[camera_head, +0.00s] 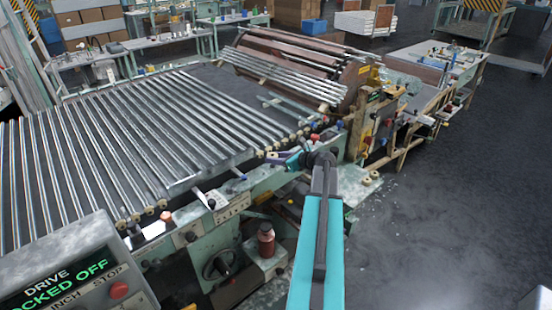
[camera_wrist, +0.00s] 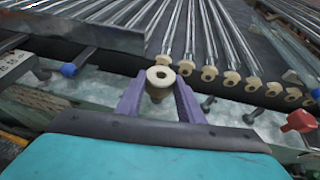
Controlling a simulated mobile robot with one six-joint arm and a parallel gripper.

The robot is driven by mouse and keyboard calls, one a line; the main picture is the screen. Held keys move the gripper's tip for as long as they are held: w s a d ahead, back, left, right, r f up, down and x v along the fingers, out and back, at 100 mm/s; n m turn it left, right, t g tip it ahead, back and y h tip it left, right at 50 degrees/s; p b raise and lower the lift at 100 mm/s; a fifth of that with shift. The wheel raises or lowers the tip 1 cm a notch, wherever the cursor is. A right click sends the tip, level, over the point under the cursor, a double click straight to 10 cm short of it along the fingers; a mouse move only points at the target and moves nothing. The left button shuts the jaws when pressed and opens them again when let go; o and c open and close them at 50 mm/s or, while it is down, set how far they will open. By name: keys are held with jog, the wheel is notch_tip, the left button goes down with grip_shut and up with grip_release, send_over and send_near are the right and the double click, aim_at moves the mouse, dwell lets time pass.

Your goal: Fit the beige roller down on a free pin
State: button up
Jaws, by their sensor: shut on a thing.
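The beige roller (camera_wrist: 160,75) is a short cylinder with a dark hole in its end face. It sits between the purple fingers of my gripper (camera_wrist: 158,98) in the wrist view, shut on its sides. In the head view my gripper (camera_head: 284,158) reaches left over the machine's front edge; the held roller is hard to make out there. Short dark pins without rollers stick out near the edge, one at the right (camera_wrist: 208,103) and one further right (camera_wrist: 253,115). The held roller appears apart from them. Which pin is meant, I cannot tell.
A blue-tipped rod (camera_wrist: 75,64) stands at the left and a red knob (camera_wrist: 299,121) at the right. A control box (camera_head: 75,272) stands at the front left. Open floor (camera_head: 440,210) lies right.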

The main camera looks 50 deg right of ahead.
jog(key=shift+f+b, duration=0.6)
jog(key=shift+f, duration=0.7)
jog(key=o, duration=1.1)
jog(key=shift+o, duration=0.2)
jog(key=shift+s, duration=0.1)
jog(key=b+v, duration=0.3)
jog(key=v, duration=1)
jog(key=shift+s+r+b, duration=0.2)
jog(key=shift+s+b, duration=0.05)
jog(key=shift+b, duration=0.1)
